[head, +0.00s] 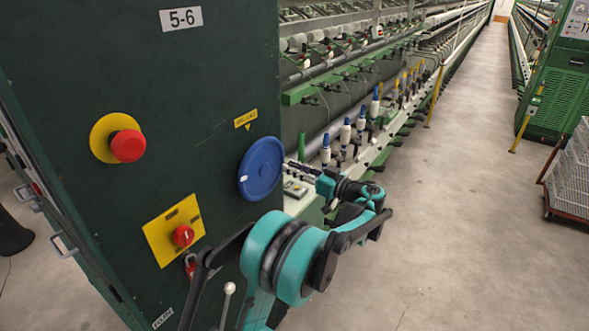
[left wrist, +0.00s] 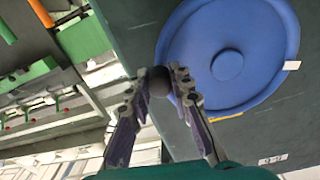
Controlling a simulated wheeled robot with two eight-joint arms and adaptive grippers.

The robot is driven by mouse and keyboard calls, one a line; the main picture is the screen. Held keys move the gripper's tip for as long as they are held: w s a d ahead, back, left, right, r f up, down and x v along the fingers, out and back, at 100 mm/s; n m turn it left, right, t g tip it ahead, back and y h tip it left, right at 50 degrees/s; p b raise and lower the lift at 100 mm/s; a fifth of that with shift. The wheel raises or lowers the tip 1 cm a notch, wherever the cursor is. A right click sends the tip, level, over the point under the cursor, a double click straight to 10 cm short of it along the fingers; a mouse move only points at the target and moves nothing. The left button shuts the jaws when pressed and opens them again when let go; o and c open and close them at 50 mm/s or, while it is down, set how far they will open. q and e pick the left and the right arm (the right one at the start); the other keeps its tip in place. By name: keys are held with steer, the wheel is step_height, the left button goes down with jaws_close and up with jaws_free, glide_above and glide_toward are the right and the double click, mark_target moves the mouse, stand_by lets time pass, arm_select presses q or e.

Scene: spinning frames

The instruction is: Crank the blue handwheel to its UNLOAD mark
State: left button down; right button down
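The blue handwheel (head: 261,168) is on the side of the dark green cabinet. It fills much of the upper right of the left wrist view (left wrist: 262,50). A small white mark (head: 243,179) sits on its rim at the left in the head view. A yellow label (head: 246,119) with a downward pointer is above the wheel; its text is too small to read. My left gripper (head: 290,166) is at the wheel's right edge. In the left wrist view its fingers close on both sides of a dark round knob (left wrist: 158,82) beside the rim. My right gripper is out of view.
A red button (head: 128,146) on a yellow disc and a red switch (head: 183,236) on a yellow plate are left of the wheel. Spindles with blue-topped bobbins (head: 346,133) line the machine behind my gripper. The aisle floor (head: 462,210) at right is clear.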

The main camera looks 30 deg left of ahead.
mark_target(271, 189)
arm_select(q)
steer(key=shift+f, duration=0.15)
steer(key=s+f+m+b, duration=0.1)
steer(key=s+f+m, duration=0.1)
steer(key=m, duration=0.1)
steer(key=s+f+m, duration=0.2)
steer(key=m, duration=0.2)
steer(key=s+f+m+b, duration=0.1)
steer(key=f+m, duration=0.1)
steer(key=m, duration=0.2)
steer(key=shift+s+a+b, duration=0.2)
steer(key=shift+s+b, duration=0.15)
steer(key=shift+s, duration=0.05)
steer(key=shift+s+a+f+m, duration=0.1)
steer(key=shift+s+f+m, duration=0.05)
steer(key=shift+s+m, duration=1.4)
steer(key=shift+w+m, duration=0.25)
steer(key=c, duration=1.3)
jaws_free()
steer(key=shift+c, duration=0.2)
